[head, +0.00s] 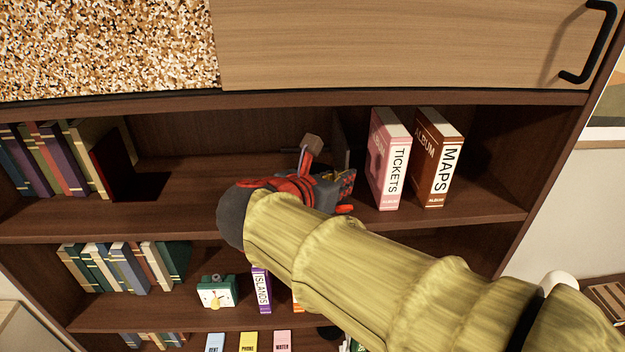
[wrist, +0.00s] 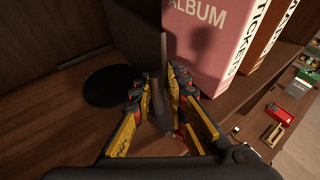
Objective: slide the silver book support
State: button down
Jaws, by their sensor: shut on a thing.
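The silver book support (wrist: 163,48) shows in the wrist view as a thin grey upright, seen nearly edge-on. A dark rounded plate (wrist: 108,86) lies on the shelf to its left; I cannot tell whether it is the support's base. My gripper (wrist: 159,88) has its yellow and black fingers on either side of the upright and is shut on it. In the head view my gripper (head: 325,183) is on the upper open shelf, left of the pink TICKETS album (head: 389,160). It hides most of the support there, and a dark upright panel shows behind it.
The brown MAPS album (head: 436,160) stands right of the pink one. A row of books (head: 60,160) and a dark red upright panel (head: 113,163) stand at the shelf's left. The shelf middle is bare. Lower shelves hold books and a green clock (head: 217,292).

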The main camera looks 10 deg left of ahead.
jog(key=shift+w+d+r, duration=0.1)
jog(key=shift+w+d, duration=0.05)
jog(key=shift+d, duration=0.35)
jog(key=c, duration=1.9)
grip_release()
jog(key=v, duration=1.2)
jog(key=shift+c, duration=0.4)
